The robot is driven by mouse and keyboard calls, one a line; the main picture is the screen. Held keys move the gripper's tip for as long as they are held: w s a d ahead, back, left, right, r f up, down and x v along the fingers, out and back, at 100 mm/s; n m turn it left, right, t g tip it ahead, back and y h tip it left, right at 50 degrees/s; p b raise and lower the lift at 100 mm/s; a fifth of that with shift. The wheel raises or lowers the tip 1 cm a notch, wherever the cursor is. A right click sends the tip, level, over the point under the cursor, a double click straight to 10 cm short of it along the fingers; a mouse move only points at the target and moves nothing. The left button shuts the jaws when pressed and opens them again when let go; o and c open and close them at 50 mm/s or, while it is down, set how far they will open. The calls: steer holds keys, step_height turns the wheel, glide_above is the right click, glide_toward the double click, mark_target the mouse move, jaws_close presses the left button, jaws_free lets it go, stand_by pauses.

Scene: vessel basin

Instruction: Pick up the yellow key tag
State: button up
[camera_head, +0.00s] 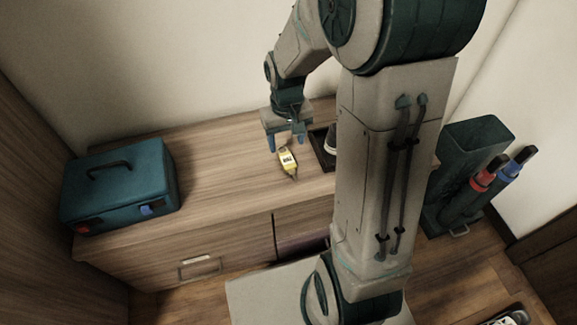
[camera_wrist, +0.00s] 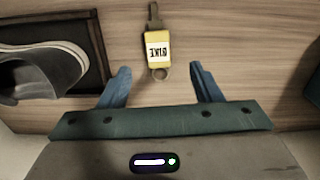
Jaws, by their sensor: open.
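The yellow key tag (camera_head: 288,160) lies flat on the wooden cabinet top, with a white label and dark lettering. My gripper (camera_head: 286,146) is above the cabinet top close to the tag. I cannot tell the exact height of the fingertips above the wood.
A dark tray (camera_wrist: 95,50) holding a grey shoe (camera_wrist: 40,70) lies beside the tag. A teal toolbox (camera_head: 120,185) stands at the cabinet's left end. A wall rises behind the cabinet. A teal bin (camera_head: 465,160) stands on the floor at right.

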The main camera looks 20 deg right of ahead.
mark_target(288, 161)
step_height(288, 161, down, 8)
steer(key=b, duration=0.3)
steer(key=shift+d+r+b, duration=0.15)
steer(key=shift+b, duration=0.25)
steer(key=shift+r, duration=0.1)
steer(key=c, duration=1.1)
